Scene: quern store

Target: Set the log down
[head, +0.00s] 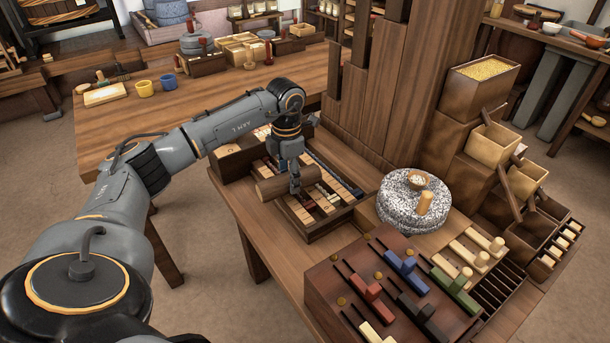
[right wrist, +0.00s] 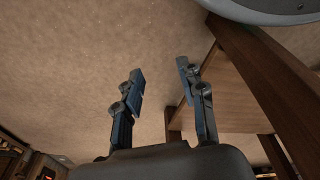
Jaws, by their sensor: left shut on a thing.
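The log (head: 270,190) is a short brown cylinder lying on its side in the head view. My left gripper (head: 294,187) comes down from above and is shut on its middle. The log is over a wooden tray (head: 316,236) of small light, red and dark blocks on the near bench. I cannot tell whether the log touches the tray or hangs just above it. My right gripper (right wrist: 161,75) is open and empty in the right wrist view, above bare floor; it is not in the head view.
A round speckled quern stone (head: 398,215) with a small bowl and peg stands right of the tray. A dark box with coloured sliders (head: 330,290) is in front. Tall wooden boards (head: 375,90) rise behind. Stepped grain bins (head: 480,100) stand right. A long table (head: 190,115) is behind my left arm.

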